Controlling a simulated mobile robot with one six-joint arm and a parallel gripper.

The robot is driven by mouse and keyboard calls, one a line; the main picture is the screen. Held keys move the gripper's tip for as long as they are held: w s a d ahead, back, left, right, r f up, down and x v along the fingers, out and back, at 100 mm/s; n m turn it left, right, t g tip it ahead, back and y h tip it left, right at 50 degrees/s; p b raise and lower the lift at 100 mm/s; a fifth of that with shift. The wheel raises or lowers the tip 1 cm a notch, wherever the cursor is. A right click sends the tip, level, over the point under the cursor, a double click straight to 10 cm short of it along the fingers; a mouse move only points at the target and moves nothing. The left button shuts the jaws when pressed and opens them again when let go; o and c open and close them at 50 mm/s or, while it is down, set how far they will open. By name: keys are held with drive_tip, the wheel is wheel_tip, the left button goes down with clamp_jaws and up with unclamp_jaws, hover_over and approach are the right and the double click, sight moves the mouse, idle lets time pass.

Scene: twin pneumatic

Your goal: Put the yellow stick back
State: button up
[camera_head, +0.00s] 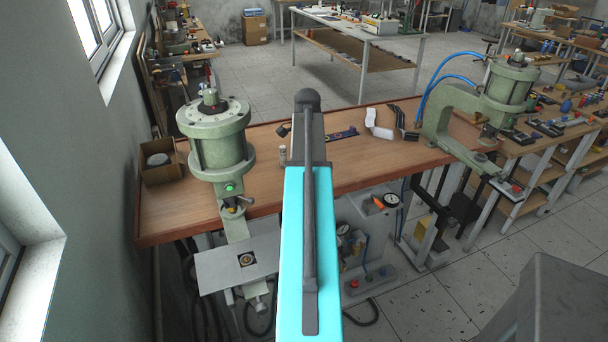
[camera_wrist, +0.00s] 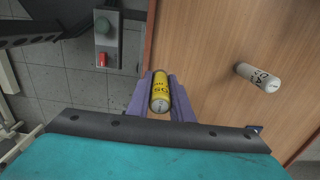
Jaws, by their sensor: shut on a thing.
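The yellow stick (camera_wrist: 161,88) is a short yellow cylinder with dark lettering and a pale end, in the wrist view. My gripper (camera_wrist: 162,82) is shut on it, with a purple finger on each side. The stick shows near the edge of the wooden bench top (camera_wrist: 220,40). I cannot tell how high it is above the bench. In the head view my cyan arm link covers the middle, and the gripper and the stick are hidden behind it.
A white cylinder (camera_wrist: 258,78) lies on the bench, also small in the head view (camera_head: 283,153). Green presses stand left (camera_head: 219,140) and right (camera_head: 470,105). A cardboard box (camera_head: 163,165) is at the left end. A control box with green and red buttons (camera_wrist: 107,40) stands beside the bench edge.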

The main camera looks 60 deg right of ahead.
drive_tip(key=shift+w+d+f, duration=0.1)
drive_tip(key=shift+w+d, duration=0.35)
drive_tip(key=shift+w, duration=0.1)
drive_tip(key=shift+w+d, duration=0.1)
drive_tip(key=shift+w+d+p, duration=0.35)
drive_tip(key=shift+w+d, duration=0.1)
drive_tip(key=shift+w, duration=0.05)
drive_tip(key=shift+s+a+f+p, duration=0.15)
drive_tip(key=shift+f+p, duration=0.2)
drive_tip(key=shift+f, duration=0.5)
drive_tip(key=shift+f+p, duration=0.3)
drive_tip(key=shift+f, duration=0.65)
drive_tip(key=shift+f, duration=0.15)
drive_tip(key=o, duration=0.9)
drive_tip(key=shift+r, duration=0.2)
